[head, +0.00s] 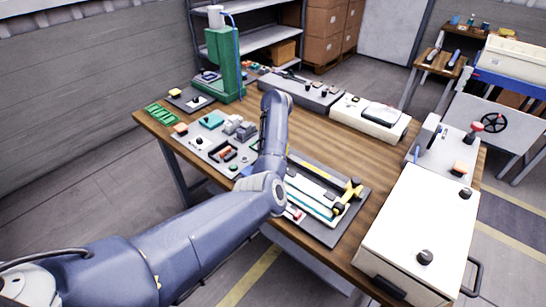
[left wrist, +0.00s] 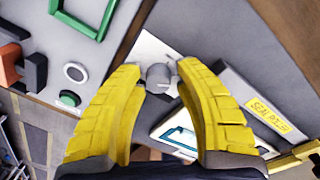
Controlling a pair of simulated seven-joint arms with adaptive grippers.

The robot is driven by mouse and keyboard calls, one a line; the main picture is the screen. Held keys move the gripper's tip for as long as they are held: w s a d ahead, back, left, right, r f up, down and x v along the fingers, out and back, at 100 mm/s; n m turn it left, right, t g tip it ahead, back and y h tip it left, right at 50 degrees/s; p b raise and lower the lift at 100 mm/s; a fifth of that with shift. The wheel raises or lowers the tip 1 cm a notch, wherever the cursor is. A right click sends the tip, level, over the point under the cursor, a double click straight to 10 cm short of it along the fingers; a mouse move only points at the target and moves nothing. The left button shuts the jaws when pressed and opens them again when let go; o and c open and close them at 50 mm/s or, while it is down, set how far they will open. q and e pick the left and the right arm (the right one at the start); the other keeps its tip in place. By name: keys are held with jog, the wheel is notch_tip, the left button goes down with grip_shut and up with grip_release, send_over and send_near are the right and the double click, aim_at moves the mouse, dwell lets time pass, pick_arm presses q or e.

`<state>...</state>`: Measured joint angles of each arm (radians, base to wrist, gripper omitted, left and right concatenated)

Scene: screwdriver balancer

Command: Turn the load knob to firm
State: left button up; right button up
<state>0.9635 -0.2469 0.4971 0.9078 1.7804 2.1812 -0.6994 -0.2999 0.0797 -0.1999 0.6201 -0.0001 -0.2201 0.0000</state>
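A grey round knob (left wrist: 158,76) stands on a white plate (left wrist: 150,46) in the left wrist view. No label or firm mark for it can be read, and its turn position is unclear. My left gripper (left wrist: 160,70) has yellow fingers, one on each side of the knob. They are apart, with narrow gaps to the knob visible, so they do not appear to clamp it. In the head view my left arm (head: 270,170) reaches over the workbench (head: 330,150) and hides the gripper and this knob. My right gripper is not in view.
A bar labelled seal roller (left wrist: 265,112) lies to the right of the knob. A white box (head: 415,230) with dark knobs takes up the bench's right end.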

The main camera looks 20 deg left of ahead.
pick_arm(q)
jog(key=shift+o, duration=1.3)
jog(key=shift+r, duration=0.1)
notch_tip(320, 180, up, 12)
jog(key=shift+d, duration=0.25)
